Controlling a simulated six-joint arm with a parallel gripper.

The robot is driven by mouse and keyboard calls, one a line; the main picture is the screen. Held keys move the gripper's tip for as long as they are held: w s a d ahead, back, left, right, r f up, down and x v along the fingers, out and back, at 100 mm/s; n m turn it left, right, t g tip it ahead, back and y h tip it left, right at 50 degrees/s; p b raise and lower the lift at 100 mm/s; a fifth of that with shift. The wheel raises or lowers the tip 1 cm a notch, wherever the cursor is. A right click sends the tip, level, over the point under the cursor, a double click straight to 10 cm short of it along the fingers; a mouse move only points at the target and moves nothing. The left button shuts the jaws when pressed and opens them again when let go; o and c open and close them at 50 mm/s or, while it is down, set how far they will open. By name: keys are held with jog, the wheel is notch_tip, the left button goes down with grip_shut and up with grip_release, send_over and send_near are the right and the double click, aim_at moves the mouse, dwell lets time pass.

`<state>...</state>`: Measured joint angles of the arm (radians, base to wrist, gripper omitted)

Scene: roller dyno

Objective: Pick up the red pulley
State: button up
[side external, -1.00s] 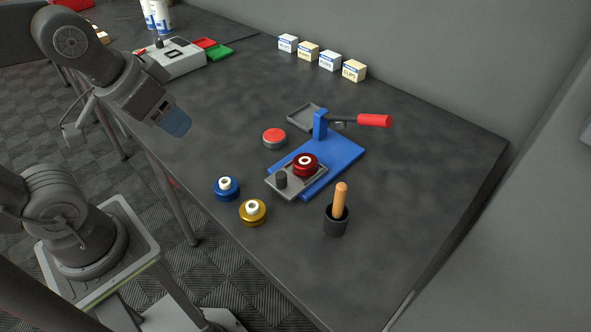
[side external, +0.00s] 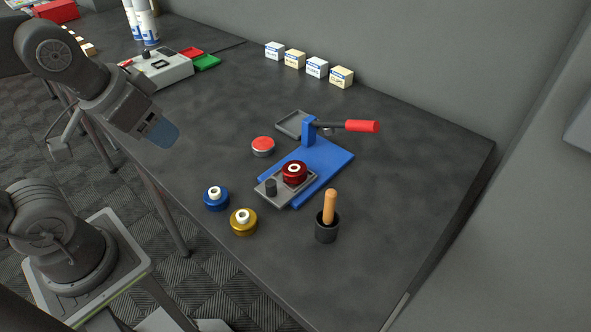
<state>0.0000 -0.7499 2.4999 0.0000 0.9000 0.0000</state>
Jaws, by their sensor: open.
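The red pulley (side external: 294,173) has a white hub and sits on a grey plate (side external: 268,197), beside a short dark post (side external: 271,187). The grey plate lies at the front of a blue press base (side external: 330,163) with a red-handled lever (side external: 362,126). My gripper (side external: 163,131), with bluish fingertips, is above the table's left edge, up and to the left of the pulley and well apart from it. It is open, and nothing shows between the fingers.
A blue pulley (side external: 216,197) and a gold pulley (side external: 243,221) stand near the front edge. A black cup with a wooden-handled tool (side external: 327,229) is to the right. A red-topped tin (side external: 263,146) and a grey tray (side external: 292,124) lie behind. Labelled boxes (side external: 317,67) line the wall.

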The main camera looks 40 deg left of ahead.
jog(key=o, duration=0.6)
jog(key=n+g+y, duration=0.2)
jog(key=n, duration=0.7)
send_over(294, 166)
jog(key=s+d, duration=0.4)
jog(key=s, duration=0.1)
jog(key=x, duration=0.9)
jog(key=a+x, duration=0.1)
jog(key=x, duration=0.4)
jog(key=shift+f, duration=0.1)
